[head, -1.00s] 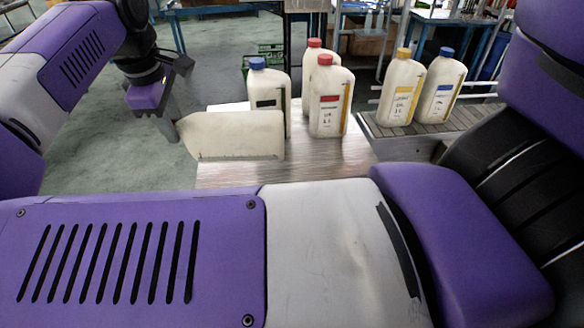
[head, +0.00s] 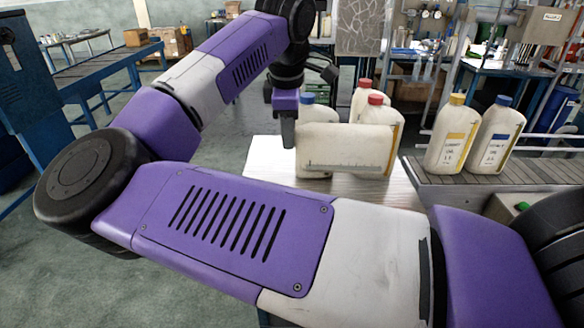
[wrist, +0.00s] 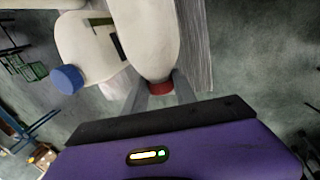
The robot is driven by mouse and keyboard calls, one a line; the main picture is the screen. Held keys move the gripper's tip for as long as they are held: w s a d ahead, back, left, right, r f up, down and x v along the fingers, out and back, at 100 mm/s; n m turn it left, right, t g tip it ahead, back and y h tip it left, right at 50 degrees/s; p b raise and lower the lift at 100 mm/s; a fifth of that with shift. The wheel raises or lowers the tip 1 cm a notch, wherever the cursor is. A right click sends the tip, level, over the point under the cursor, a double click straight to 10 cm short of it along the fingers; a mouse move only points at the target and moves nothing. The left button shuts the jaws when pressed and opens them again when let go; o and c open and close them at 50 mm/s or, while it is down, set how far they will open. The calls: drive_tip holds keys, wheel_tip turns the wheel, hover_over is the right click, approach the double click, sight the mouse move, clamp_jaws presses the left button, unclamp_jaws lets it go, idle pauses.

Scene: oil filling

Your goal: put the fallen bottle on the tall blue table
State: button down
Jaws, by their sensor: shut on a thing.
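The fallen bottle (head: 345,148) is cream-coloured and lies level on its side, in front of the standing bottles in the head view. My gripper (head: 288,140) is at its left end. In the wrist view the bottle (wrist: 147,38) runs away from my fingers, and my gripper (wrist: 160,92) is shut around its red-capped end (wrist: 160,87). I cannot tell whether the bottle touches the metal table (head: 265,165) below. A blue table with a dark top (head: 105,66) stands at the left of the head view.
A blue-capped bottle (head: 318,110) and two red-capped ones (head: 362,92) (head: 378,112) stand close behind the held bottle. Yellow-capped (head: 451,138) and blue-capped (head: 496,138) bottles stand on a conveyor (head: 530,174) at right. Open floor (head: 60,235) lies to the left.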

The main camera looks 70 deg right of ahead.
wheel_tip(320, 180, down, 10)
drive_tip(key=shift+r, duration=0.15)
idle(0.3)
drive_tip(key=c, duration=1)
unclamp_jaws()
drive_tip(key=v, duration=1.2)
drive_tip(key=shift+b, duration=0.4)
